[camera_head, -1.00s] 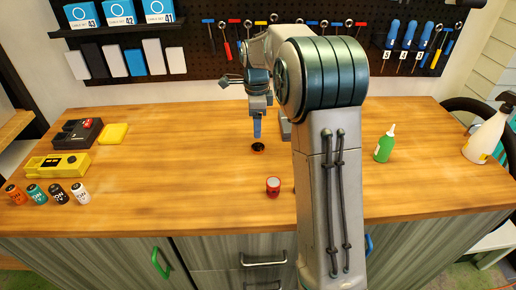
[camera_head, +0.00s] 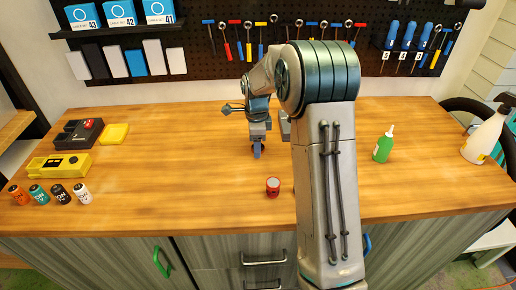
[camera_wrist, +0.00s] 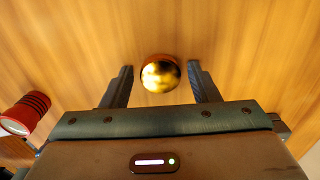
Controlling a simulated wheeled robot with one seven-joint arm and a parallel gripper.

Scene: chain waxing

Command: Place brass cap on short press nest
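The brass cap (camera_wrist: 161,76) shows in the wrist view as a shiny rounded gold piece with a reddish edge, between the fingers. My gripper (camera_wrist: 160,84) is open around it, with a gap on either side. In the head view my gripper (camera_head: 257,155) is low at the bench top, and the cap is hidden behind it. A grey piece (camera_head: 285,128) shows partly behind my arm; I cannot tell whether it is a press. No short press nest can be made out.
A green bottle (camera_head: 384,145) and a white spray bottle (camera_head: 487,135) stand right.

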